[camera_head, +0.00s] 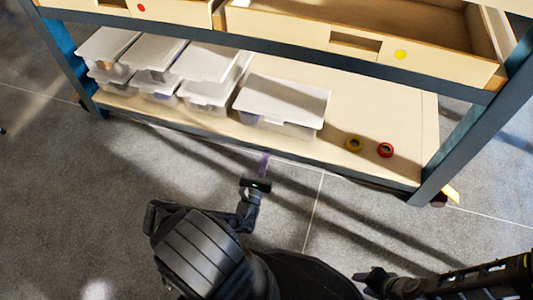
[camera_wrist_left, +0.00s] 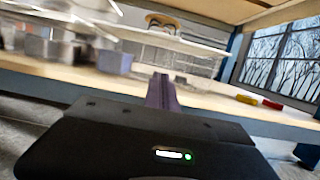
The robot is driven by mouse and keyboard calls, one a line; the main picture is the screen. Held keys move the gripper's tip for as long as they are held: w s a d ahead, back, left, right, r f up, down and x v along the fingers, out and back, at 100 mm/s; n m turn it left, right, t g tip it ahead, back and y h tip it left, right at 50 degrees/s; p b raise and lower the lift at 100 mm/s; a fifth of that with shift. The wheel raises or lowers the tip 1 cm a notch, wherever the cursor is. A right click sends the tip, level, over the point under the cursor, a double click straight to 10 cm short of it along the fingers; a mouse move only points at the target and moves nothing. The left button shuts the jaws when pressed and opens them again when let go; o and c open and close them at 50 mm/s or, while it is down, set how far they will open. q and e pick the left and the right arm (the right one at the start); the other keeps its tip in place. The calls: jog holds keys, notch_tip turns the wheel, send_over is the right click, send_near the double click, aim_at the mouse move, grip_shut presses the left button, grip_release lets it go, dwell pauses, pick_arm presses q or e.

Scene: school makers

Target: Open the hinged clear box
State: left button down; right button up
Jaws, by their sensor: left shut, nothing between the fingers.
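Several clear boxes with whitish lids stand on the low wooden shelf. The rightmost clear box (camera_head: 282,101) stands apart with its lid over it; I cannot tell whether the lid is fully closed. In the left wrist view a pale lid edge (camera_wrist_left: 165,41) shows above and beyond the fingers. My left gripper (camera_head: 263,160) is shut and empty, in front of the shelf's front edge and below this box. Its purple fingers (camera_wrist_left: 162,91) are together in the left wrist view. My right gripper (camera_head: 372,279) is low at the right; its fingers are too unclear to read.
More boxes (camera_head: 161,54) crowd the left. A blue post (camera_head: 470,130) bounds the right; drawers (camera_head: 355,38) overhang. The floor in front is clear.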

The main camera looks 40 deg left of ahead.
pick_arm(q)
jog(key=w+a+r+b, duration=0.2)
jog(key=w+r, duration=0.4)
jog(key=w, duration=0.1)
jog(key=shift+w+a, duration=0.3)
jog(key=shift+w, duration=0.05)
jog(key=shift+r, duration=0.1)
